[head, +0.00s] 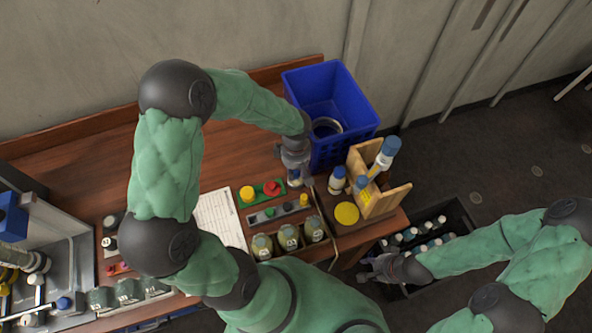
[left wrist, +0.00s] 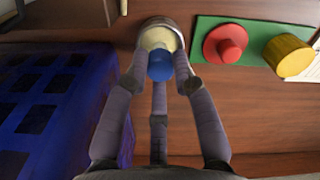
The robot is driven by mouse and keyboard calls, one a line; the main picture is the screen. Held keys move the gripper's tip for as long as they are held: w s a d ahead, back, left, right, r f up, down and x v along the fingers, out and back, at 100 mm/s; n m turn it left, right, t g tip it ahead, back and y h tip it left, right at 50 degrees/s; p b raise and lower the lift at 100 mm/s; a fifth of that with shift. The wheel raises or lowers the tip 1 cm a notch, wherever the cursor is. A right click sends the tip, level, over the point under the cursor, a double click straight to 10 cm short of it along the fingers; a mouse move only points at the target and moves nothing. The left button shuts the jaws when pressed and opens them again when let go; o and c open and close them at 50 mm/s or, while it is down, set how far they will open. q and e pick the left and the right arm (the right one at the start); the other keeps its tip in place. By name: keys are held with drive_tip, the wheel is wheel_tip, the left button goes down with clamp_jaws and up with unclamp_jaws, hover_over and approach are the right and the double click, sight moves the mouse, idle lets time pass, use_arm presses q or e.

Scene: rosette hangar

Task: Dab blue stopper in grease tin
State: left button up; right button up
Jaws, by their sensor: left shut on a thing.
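My left gripper (head: 297,179) points down at the table beside the blue basket. In the left wrist view its fingers (left wrist: 160,82) are shut around the blue stopper (left wrist: 160,66). The grease tin (left wrist: 161,24) is a round metal tin with pale yellow grease inside, just beyond the fingertips. The stopper overlaps the grease in that view; I cannot tell for sure whether it touches. In the head view the gripper mostly hides both. My right gripper (head: 379,268) is at the lower right by the crate of bottles; its fingers are too small to read.
The blue basket (head: 344,101) stands close beside my left gripper. A green board (head: 258,196) with red and yellow pieces lies nearby. A wooden rack (head: 394,200), bottles with blue caps (head: 338,178) and a yellow disc (head: 346,213) are to the right. A dark crate (head: 462,217) holds several bottles.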

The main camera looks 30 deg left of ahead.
use_arm(q)
drive_tip(key=shift+f+b, duration=0.5)
drive_tip(key=shift+b, duration=0.7)
idle(2.3)
idle(0.7)
drive_tip(key=shift+r+p, duration=2.25)
drive_tip(key=shift+r, duration=1.55)
